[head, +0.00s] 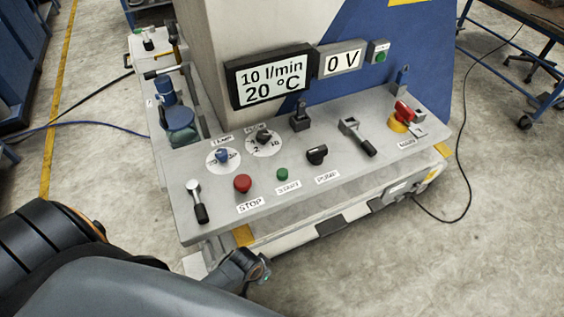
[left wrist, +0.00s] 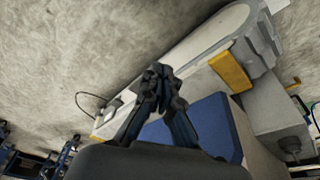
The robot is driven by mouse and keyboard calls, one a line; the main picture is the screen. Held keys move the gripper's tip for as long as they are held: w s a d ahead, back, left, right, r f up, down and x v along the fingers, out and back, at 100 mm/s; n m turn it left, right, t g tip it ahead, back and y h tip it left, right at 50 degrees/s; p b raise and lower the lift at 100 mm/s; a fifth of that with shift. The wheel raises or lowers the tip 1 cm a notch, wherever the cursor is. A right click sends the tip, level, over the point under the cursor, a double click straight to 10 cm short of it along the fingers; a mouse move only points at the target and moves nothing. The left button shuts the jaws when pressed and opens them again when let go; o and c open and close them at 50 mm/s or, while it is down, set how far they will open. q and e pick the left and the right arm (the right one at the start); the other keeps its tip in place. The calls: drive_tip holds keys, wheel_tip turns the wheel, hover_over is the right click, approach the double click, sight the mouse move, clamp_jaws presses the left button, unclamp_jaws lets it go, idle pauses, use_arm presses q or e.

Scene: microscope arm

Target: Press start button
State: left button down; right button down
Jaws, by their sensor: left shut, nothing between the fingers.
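The green start button (head: 282,174) sits on the grey sloped control panel (head: 335,181), above a white START label (head: 288,187). It is uncovered in the head view. My left gripper (left wrist: 158,82) shows in the left wrist view with its fingertips together and nothing between them. The blue and white machine lies beyond the fingers in that view, and I cannot make out the start button there. In the head view my left arm comes in at the bottom left, in front of the panel's near left corner and apart from the button. My right gripper is not in view.
A red stop button (head: 242,183) is left of the start button, and a black pump knob (head: 317,154) is right of it. A lever (head: 198,201) stands at the near left corner. A red and yellow main switch (head: 402,116) is at right. Displays (head: 270,76) stand behind.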

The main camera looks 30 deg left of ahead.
use_arm(q)
drive_tip(key=w+d+r+m+h+p, duration=0.1)
drive_tip(key=w+d+r, duration=0.15)
drive_tip(key=r, duration=0.75)
drive_tip(key=w+d+r+m, duration=0.2)
drive_tip(key=w+r, duration=0.2)
drive_tip(key=r, duration=0.6)
drive_tip(key=w+d+r+m+h+p, duration=0.1)
drive_tip(key=w+d+r, duration=0.2)
drive_tip(key=r, duration=0.6)
wheel_tip(320, 180, up, 17)
drive_tip(key=m+g+y, duration=0.1)
drive_tip(key=g+y, duration=0.1)
drive_tip(key=y, duration=0.1)
hover_over(282, 173)
drive_tip(key=shift+w+a+r, duration=0.1)
drive_tip(key=shift+r, duration=0.05)
wheel_tip(282, 173, down, 14)
drive_tip(key=p, duration=0.3)
